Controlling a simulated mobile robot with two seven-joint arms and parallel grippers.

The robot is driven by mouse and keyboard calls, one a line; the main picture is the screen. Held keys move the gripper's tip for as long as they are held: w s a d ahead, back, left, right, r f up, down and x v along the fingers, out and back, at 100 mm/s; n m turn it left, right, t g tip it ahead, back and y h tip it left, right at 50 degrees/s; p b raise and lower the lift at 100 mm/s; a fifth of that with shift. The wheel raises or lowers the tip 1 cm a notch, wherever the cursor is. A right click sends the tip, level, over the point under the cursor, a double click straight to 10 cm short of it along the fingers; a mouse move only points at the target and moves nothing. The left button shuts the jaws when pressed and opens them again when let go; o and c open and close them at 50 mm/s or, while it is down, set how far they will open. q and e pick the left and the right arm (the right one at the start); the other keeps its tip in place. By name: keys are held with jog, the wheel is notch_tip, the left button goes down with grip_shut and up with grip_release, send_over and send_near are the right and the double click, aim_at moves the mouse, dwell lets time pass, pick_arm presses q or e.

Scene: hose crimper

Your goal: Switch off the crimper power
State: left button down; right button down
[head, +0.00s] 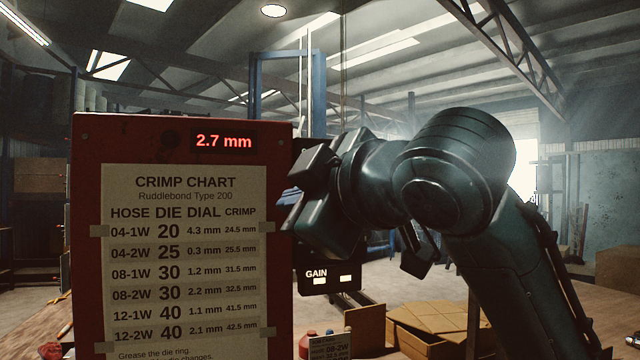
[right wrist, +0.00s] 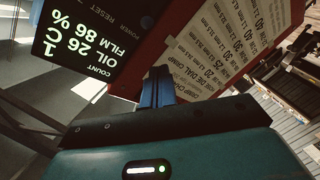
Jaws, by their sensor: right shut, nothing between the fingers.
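The red crimper housing (head: 85,230) stands at the left of the head view, with a crimp chart (head: 185,270) and a red 2.7 mm readout (head: 224,141). A black control box (head: 330,283), marked GAIN at its lower part, sits at its right edge, mostly hidden behind my right gripper (head: 290,214). In the right wrist view the box (right wrist: 70,45) appears upside down, with count, oil and film readings and POWER and RESET labels. My right gripper (right wrist: 157,80) is shut and empty, its tips close to the housing. Contact cannot be told. The power switch itself is not clearly seen.
Open cardboard boxes (head: 435,325) lie on the bench at the lower right. A red container (head: 308,345) stands near the housing's lower right. A blue post frame (head: 318,90) rises behind. The space above the housing is clear.

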jog(key=p+x, duration=0.1)
jog(key=x, duration=0.3)
jog(key=shift+r, duration=0.1)
pick_arm(q)
jog(key=shift+s+a+r, duration=0.1)
jog(key=shift+a, duration=0.1)
pick_arm(e)
jog(key=d+f, duration=0.2)
jog(key=d, duration=0.1)
jog(key=shift+d+f, duration=0.15)
jog(key=shift+d, duration=0.1)
pick_arm(q)
jog(key=shift+d+f+b, duration=0.15)
jog(key=shift+f+b, duration=0.4)
jog(key=shift+b, duration=0.6)
pick_arm(e)
jog(key=shift+f+t+y, duration=0.3)
jog(key=shift+t+y, duration=0.2)
jog(key=shift+t, duration=0.1)
